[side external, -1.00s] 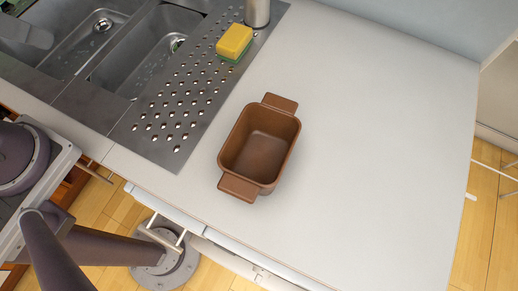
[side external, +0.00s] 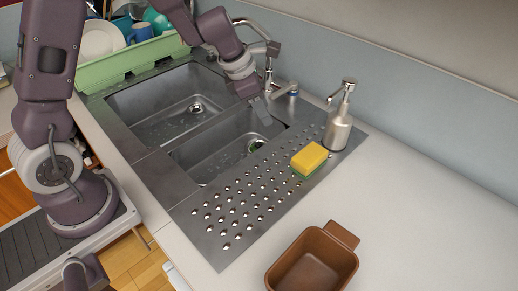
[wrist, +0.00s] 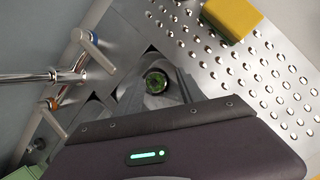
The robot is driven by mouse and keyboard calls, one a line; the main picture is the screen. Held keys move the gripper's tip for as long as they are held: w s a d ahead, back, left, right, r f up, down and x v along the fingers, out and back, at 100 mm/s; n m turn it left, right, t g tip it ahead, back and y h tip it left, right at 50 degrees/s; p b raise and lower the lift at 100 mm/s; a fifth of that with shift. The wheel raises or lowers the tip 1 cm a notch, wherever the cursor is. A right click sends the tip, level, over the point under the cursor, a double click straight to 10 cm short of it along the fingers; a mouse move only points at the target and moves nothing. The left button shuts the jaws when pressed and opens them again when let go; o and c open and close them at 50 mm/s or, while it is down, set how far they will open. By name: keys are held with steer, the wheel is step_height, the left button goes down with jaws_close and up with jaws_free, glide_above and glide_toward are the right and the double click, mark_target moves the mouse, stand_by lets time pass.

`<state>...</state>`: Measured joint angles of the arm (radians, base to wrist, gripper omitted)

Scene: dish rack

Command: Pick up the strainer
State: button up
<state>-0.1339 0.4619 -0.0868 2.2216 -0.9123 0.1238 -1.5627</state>
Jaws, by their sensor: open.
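A small round strainer with a dark, green-tinged middle (wrist: 156,82) sits at the drain of the near sink basin in the wrist view. In the side view it shows as a small dark green spot (side external: 256,145) at the basin's bottom. My gripper (side external: 263,112) is over the far side of that basin, pointing down, open and empty. In the wrist view its grey fingers (wrist: 158,88) appear on both sides of the strainer. The gap in height between fingertips and strainer is hard to judge.
A faucet (side external: 268,65) stands close behind my gripper. A yellow-green sponge (side external: 309,158) and a soap dispenser (side external: 339,118) stand on the perforated drainboard (side external: 240,215). A brown dish (side external: 312,262) is on the counter. A green dish rack (side external: 130,62) stands at far left.

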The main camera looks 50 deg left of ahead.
mark_target(258, 143)
steer(key=w+a+f+n, duration=0.1)
steer(key=f+n, duration=0.1)
steer(key=f, duration=0.3)
steer(key=w+a+f+n+y, duration=0.1)
steer(key=a+f+n, duration=0.1)
steer(key=f, duration=0.4)
steer(key=w+a+f+n+g, duration=0.1)
steer(key=a+f+n, duration=0.1)
steer(key=f, duration=0.3)
steer(key=shift+f+n, duration=0.25)
steer(key=shift+n, duration=0.35)
jaws_close()
